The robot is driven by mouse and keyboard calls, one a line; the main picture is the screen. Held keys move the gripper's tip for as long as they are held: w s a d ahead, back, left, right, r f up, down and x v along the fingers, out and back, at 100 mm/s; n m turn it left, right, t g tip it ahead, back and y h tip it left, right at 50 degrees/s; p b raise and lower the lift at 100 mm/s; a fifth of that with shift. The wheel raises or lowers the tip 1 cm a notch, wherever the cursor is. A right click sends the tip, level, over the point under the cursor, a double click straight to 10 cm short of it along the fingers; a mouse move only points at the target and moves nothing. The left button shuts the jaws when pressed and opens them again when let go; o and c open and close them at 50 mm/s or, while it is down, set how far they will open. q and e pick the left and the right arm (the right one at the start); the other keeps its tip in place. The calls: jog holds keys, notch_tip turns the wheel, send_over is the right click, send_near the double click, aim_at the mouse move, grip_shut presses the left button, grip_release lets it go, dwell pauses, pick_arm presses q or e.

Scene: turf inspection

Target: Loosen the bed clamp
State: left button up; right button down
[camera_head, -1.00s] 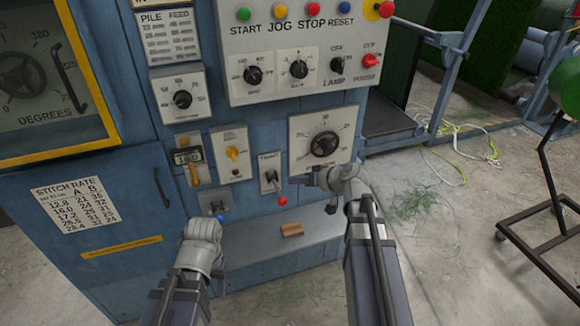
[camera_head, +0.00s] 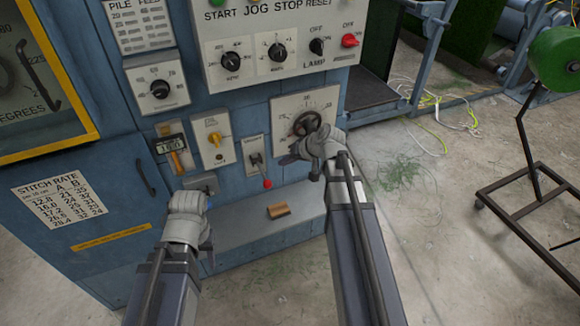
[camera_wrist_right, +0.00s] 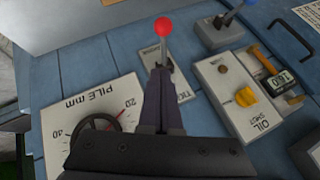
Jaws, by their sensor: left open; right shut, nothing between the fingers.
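No label reading bed clamp is legible, so I cannot tell which control it is. A red-knobbed lever (camera_head: 266,183) sits on a small pale plate low on the blue machine. It also shows in the right wrist view (camera_wrist_right: 163,27), just beyond my fingertips; I cannot tell whether they touch it. My right gripper (camera_head: 292,159) is shut and empty, in front of the lower edge of the pile dial (camera_head: 306,110). A blue-tipped lever on a grey block (camera_wrist_right: 222,32) stands nearby. My left gripper (camera_head: 190,203) is open below that block (camera_head: 202,183); its fingers are mostly hidden.
A yellow oil-shot knob (camera_head: 214,139) and a counter (camera_head: 172,145) sit left of the red-knobbed lever. A brown block (camera_head: 278,211) rests on the ledge (camera_head: 250,232) below. A black wheeled stand (camera_head: 530,205) is at the right, with open floor before it.

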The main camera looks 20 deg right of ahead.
jog(key=b, duration=0.3)
send_near(262, 173)
jog(key=f, duration=0.1)
jog(key=shift+s+a+f+b, duration=0.1)
jog(key=shift+a+f+b, duration=0.15)
jog(key=shift+f+b, duration=0.55)
jog(key=shift+a+f+b, duration=0.2)
jog(key=shift+f+b, duration=0.5)
jog(key=shift+f, duration=0.05)
notch_tip(262, 173, down, 7)
jog(key=t+b, duration=0.1)
jog(key=b, duration=0.7)
jog(key=shift+b, duration=0.4)
jog(key=shift+r, duration=0.1)
